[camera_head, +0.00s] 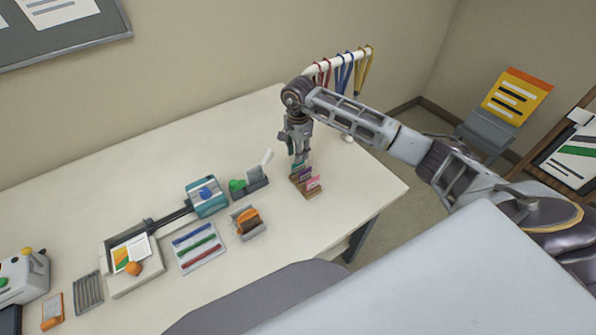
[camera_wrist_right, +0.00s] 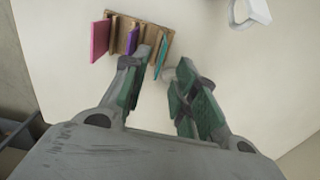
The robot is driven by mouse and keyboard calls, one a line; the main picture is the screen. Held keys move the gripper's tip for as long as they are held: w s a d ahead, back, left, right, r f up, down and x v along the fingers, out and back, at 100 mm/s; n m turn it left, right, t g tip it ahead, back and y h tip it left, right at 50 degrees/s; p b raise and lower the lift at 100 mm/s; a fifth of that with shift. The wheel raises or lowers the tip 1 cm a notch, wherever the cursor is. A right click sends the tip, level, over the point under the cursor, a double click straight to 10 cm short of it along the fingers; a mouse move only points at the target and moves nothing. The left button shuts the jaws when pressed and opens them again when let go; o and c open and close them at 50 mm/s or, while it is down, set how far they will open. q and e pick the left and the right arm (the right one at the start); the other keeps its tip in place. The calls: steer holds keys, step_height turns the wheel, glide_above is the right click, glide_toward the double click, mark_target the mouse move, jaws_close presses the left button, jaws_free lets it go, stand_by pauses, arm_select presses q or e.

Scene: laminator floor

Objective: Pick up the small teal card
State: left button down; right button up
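The small teal card (camera_wrist_right: 161,57) stands on edge in the end slot of a brown wooden card holder (camera_wrist_right: 122,40). In the head view the holder (camera_head: 312,192) sits near the right end of the table, and the card is mostly hidden behind my gripper. My right gripper (camera_head: 299,158) points down over the holder's far end. In the right wrist view its two fingers (camera_wrist_right: 164,70) are spread apart, with the teal card showing between their tips. I cannot tell whether either finger touches it. My left gripper is not in view.
A purple card (camera_wrist_right: 132,40) and a pink card (camera_wrist_right: 99,40) stand in the same holder. A dark stand with a green item (camera_head: 238,186) and an orange tape dispenser (camera_head: 248,222) are left of it. A lanyard rack (camera_head: 340,62) stands behind. Table in front is clear.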

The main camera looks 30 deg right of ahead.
mark_target(298, 169)
steer(key=shift+f, duration=0.4)
steer(key=shift+f, duration=0.1)
steer(key=shift+f+b, duration=1.4)
steer(key=shift+f, duration=1.3)
jaws_close()
